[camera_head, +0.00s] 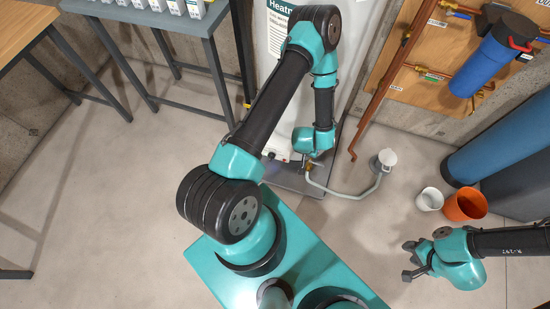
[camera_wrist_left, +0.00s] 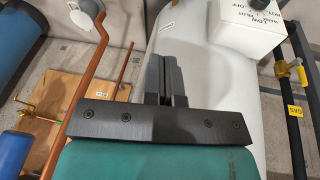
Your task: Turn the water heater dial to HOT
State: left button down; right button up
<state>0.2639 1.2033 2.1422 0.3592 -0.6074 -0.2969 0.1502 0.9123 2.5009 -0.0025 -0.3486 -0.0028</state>
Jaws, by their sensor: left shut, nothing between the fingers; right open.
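The white water heater tank (camera_head: 272,40) stands behind my left arm in the head view, which hides much of it. It also fills the middle of the left wrist view (camera_wrist_left: 215,100). A white control box (camera_wrist_left: 238,25) sits at the upper right of that view, with dark lettering seen upside down. My right gripper (camera_head: 408,262) is open and empty above the floor.
A yellow gas valve (camera_wrist_left: 287,70) on a dark pipe stands right of the tank. A copper pipe (camera_head: 395,75) and a pipe board with a blue filter (camera_head: 487,65) are at right. A white bucket (camera_head: 429,199) and an orange bucket (camera_head: 465,205) stand near my right arm.

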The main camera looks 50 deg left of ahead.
pick_arm(q)
jog(key=s+a+f+n+g+y, duration=0.1)
jog(key=a+f+y, duration=0.2)
jog(key=f, duration=0.6)
jog(key=s+a+f+n+g+y, duration=0.1)
jog(key=a+f+y, duration=0.3)
jog(key=f, duration=0.6)
jog(key=shift+s+a+f+n+y, duration=0.15)
jog(key=shift+s+a+n+y, duration=0.15)
jog(key=shift+s+n+y, duration=0.15)
jog(key=a+f, duration=0.8)
jog(key=a, duration=0.1)
jog(key=shift+s+a, duration=0.2)
jog(key=shift+s, duration=0.15)
